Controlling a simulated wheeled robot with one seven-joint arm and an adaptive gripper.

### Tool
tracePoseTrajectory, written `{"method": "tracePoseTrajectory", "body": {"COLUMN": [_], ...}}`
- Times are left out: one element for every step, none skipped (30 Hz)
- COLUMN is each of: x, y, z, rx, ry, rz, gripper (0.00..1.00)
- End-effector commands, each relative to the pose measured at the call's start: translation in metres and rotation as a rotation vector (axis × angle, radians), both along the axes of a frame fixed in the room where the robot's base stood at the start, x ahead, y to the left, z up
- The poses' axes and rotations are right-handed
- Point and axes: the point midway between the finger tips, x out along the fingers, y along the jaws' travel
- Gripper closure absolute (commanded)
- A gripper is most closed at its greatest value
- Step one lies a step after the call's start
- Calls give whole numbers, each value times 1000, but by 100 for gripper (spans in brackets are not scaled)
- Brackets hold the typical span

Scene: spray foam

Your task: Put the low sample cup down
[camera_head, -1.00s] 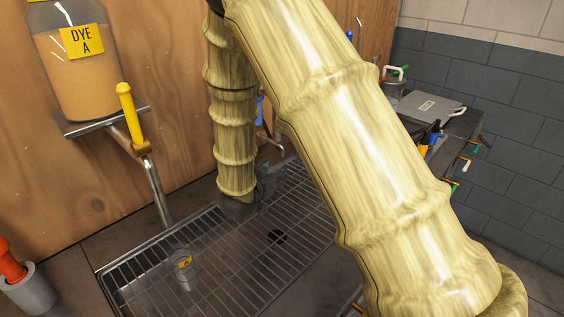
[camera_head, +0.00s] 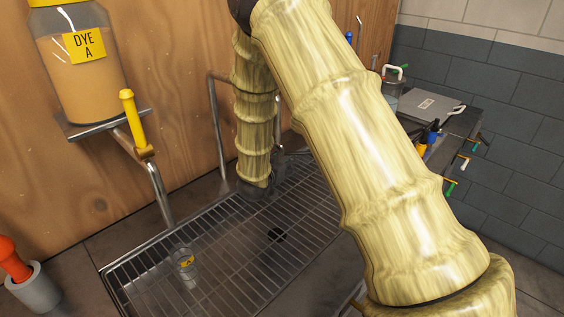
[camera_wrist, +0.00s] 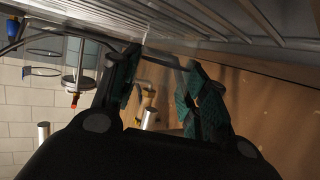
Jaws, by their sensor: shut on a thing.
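My gripper (camera_head: 289,161) is low over the drip-tray grate (camera_head: 215,235), near the wooden back wall, and is partly hidden by my own arm in the head view. In the wrist view my gripper (camera_wrist: 162,72) has its two green-padded fingers apart, shut on the low sample cup, which is clear and barely shows between them. The grate (camera_wrist: 205,20) runs close along the fingertips there; whether the cup touches it I cannot tell. Another clear cup (camera_head: 184,266) with a yellow label stands upright on the grate at the left.
A dye A jar (camera_head: 80,75) stands on a shelf at the upper left, with a yellow tap handle (camera_head: 131,118) beside it. A grey holder (camera_head: 36,292) with an orange-topped thing is at the lower left. A cluttered side bench (camera_head: 462,125) is at the right.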

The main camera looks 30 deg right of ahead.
Motion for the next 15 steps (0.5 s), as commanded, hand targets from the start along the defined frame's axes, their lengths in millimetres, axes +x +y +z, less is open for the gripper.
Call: {"method": "tracePoseTrajectory", "body": {"x": [0, 0, 0, 0, 0, 0, 0, 0, 0, 0, 0, 0, 0, 0, 0], "y": [0, 0, 0, 0, 0, 0, 0, 0, 0, 0, 0, 0, 0, 0, 0], "z": [0, 0, 0, 0, -1, -2, -2, -3, -3, -3, -3, -3, -3, -3, -3], "rx": [0, 0, 0, 0, 0, 0, 0, 0, 0, 0, 0, 0, 1, 1, 1], "ry": [0, 0, 0, 0, 0, 0, 0, 0, 0, 0, 0, 0, -1, -1, -1], "rz": [0, 0, 0, 0, 0, 0, 0, 0, 0, 0, 0, 0, 0, 0, 0], "gripper": [73, 73, 73, 73, 73, 73, 73, 73, 52, 47, 41, 34, 34, 34, 34]}}
